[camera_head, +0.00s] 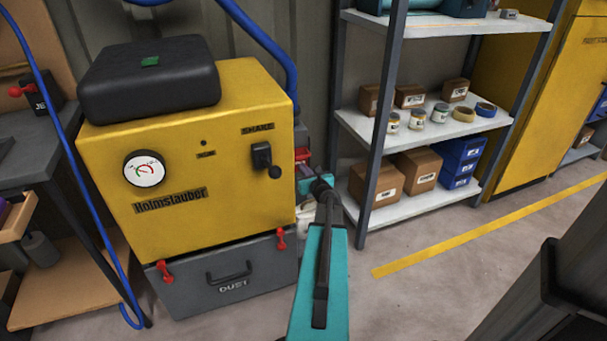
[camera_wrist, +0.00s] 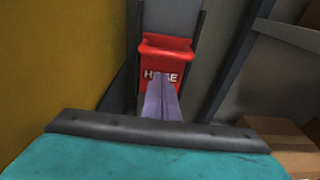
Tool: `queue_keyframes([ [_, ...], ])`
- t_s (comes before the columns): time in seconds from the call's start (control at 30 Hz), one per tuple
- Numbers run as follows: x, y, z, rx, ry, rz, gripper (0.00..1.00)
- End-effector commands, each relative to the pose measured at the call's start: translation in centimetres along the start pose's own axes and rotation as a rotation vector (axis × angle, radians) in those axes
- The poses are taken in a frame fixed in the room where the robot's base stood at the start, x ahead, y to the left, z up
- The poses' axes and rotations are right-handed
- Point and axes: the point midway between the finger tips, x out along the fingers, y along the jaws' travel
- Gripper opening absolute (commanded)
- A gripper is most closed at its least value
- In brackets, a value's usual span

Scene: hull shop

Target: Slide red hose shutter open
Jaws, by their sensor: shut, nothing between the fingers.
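The red hose shutter (camera_wrist: 168,52) shows in the wrist view as a red plate with a protruding lip along its top and white lettering that reads as HOSE. It sits between two dark upright rails. In the head view a small part of it (camera_head: 302,154) shows by the right side of the yellow machine. My gripper (camera_wrist: 161,84) has its grey-purple fingers together and empty. The fingertips are in front of the lettering, below the lip, and hide part of it. I cannot tell whether they touch the plate. In the head view my gripper (camera_head: 304,178) is partly hidden by my wrist.
The yellow dust machine (camera_head: 215,150) stands close on the left, with a grey dust drawer (camera_head: 228,290) below. A metal shelf rack (camera_head: 425,207) with boxes and jars stands close on the right. The floor (camera_head: 430,305) in front of the rack is clear.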

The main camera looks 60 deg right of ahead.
Motion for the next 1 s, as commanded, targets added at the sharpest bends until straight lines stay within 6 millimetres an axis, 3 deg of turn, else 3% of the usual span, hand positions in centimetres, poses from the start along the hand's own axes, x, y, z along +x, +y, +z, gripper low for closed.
queue_keyframes([
  [0.23,-0.7,0.0,1.9,-0.001,0.000,-0.001,0.00],
  [0.77,-0.9,-0.1,2.4,0.000,0.000,-0.002,0.00],
  [1.0,-1.2,-0.2,4.1,0.000,-0.001,-0.002,0.00],
])
